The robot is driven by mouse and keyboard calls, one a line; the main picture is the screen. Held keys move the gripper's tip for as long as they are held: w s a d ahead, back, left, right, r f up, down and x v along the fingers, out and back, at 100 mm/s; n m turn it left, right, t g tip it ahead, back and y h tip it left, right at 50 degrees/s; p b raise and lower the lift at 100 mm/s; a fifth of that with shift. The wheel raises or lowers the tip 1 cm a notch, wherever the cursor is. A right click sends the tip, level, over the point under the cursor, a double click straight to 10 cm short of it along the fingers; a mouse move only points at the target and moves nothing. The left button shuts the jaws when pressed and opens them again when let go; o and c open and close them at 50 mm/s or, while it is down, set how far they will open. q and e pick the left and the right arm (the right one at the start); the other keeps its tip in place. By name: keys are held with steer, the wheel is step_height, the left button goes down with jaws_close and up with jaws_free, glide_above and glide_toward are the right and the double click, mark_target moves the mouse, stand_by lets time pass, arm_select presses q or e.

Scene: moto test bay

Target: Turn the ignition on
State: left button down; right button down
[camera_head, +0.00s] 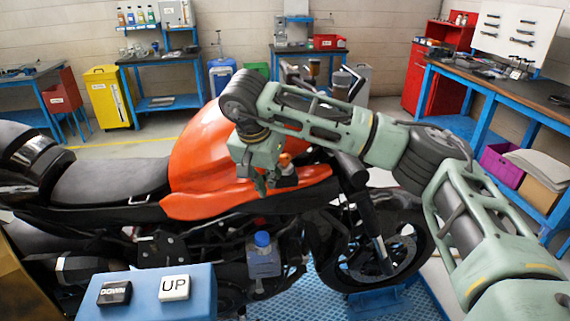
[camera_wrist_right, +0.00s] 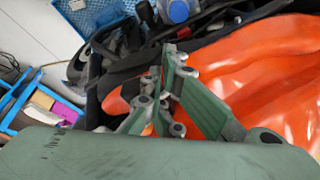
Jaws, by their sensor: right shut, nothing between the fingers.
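The orange and black motorcycle (camera_head: 210,150) stands across the middle of the head view, its front wheel to the right. My right arm reaches in from the right over its front end. My right gripper (camera_head: 264,187) points down beside the orange bodywork, near the front of the tank. In the right wrist view the gripper (camera_wrist_right: 168,62) is shut and empty, in front of black parts and the orange bodywork (camera_wrist_right: 270,60). I cannot tell whether it touches them. I cannot make out the ignition or a key; my arm covers part of the handlebar area. My left gripper is not in view.
A blue box with DOWN (camera_head: 114,293) and UP (camera_head: 174,288) buttons stands at the front left. The motorcycle is on a blue textured platform (camera_head: 400,304). Workbenches line the back, and a blue-framed bench (camera_head: 490,85) stands at the right. A yellow bin (camera_head: 106,98) is at the back left.

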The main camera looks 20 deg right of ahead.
steer(key=shift+s+d+r, duration=0.1)
steer(key=shift+r, duration=0.05)
step_height(320, 180, up, 9)
steer(key=p, duration=0.6)
steer(key=shift+s+d, duration=0.25)
steer(key=shift+s, duration=0.15)
steer(key=shift+f, duration=0.25)
